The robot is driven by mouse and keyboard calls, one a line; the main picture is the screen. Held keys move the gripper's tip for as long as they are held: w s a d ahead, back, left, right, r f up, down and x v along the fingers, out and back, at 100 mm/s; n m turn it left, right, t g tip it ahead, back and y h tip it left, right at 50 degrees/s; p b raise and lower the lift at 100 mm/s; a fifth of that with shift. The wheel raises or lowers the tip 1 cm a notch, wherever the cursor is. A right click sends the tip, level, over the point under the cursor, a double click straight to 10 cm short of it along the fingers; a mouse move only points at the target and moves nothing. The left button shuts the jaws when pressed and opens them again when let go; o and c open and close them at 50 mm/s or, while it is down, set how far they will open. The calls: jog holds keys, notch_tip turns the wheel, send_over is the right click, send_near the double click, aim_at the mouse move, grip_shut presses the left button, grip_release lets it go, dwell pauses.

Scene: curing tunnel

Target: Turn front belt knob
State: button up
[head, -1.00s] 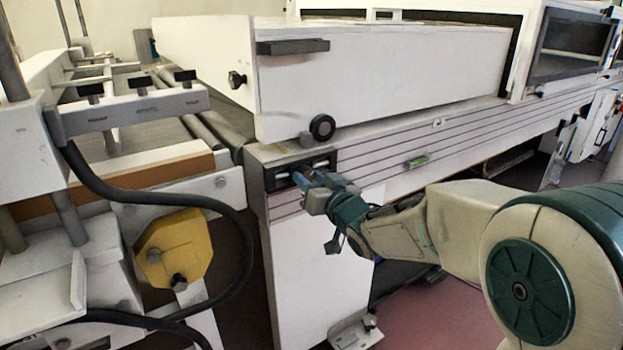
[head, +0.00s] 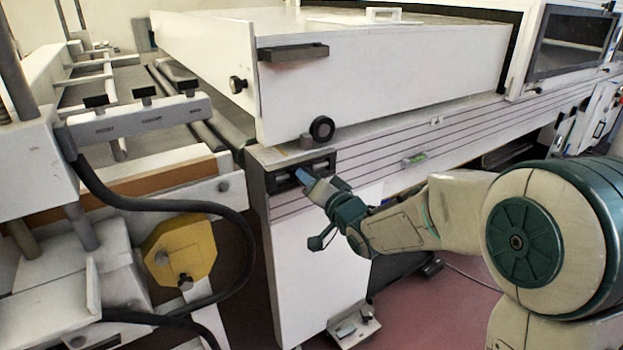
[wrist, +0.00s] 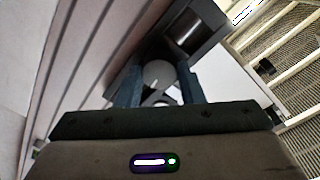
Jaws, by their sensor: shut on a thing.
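The front belt knob (wrist: 158,75) is a round, pale grey knob between the two blue fingers in the wrist view. It sits by a dark recessed panel (head: 284,180) on the front corner of the white machine. My gripper (wrist: 160,88) is shut on the knob, with one finger on each side of it. In the head view my gripper (head: 304,177) reaches this panel from the right, and its fingers hide the knob there.
A black round wheel (head: 322,129) and a black knob (head: 237,85) are on the white housing above. A yellow block (head: 181,250) and a black hose (head: 150,204) are at left. Pink floor (head: 410,318) is open below my arm.

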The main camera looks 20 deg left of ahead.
dwell(0.4)
jog(key=o, duration=1)
jog(key=p+v, duration=0.2)
jog(key=v, duration=1.2)
jog(key=shift+w+f, duration=0.1)
jog(key=d+r+m+g+h+p, duration=0.1)
jog(key=d+r+h+p, duration=0.4)
jog(key=d, duration=0.3)
jog(key=d+r+h+p, duration=0.3)
jog(key=d+h+p, duration=0.3)
jog(key=d+p, duration=0.15)
jog(key=s+d+r+g+h+p, duration=0.1)
jog(key=s+d+r+g+p, duration=0.3)
jog(key=s, duration=0.4)
jog(key=s+d+r+g+p, duration=0.3)
jog(key=s+d+g+p, duration=0.1)
jog(key=s, duration=0.5)
jog(key=shift+r+n+h+p, duration=0.3)
jog(key=shift+r+h+p, duration=0.1)
jog(key=shift+p, duration=0.2)
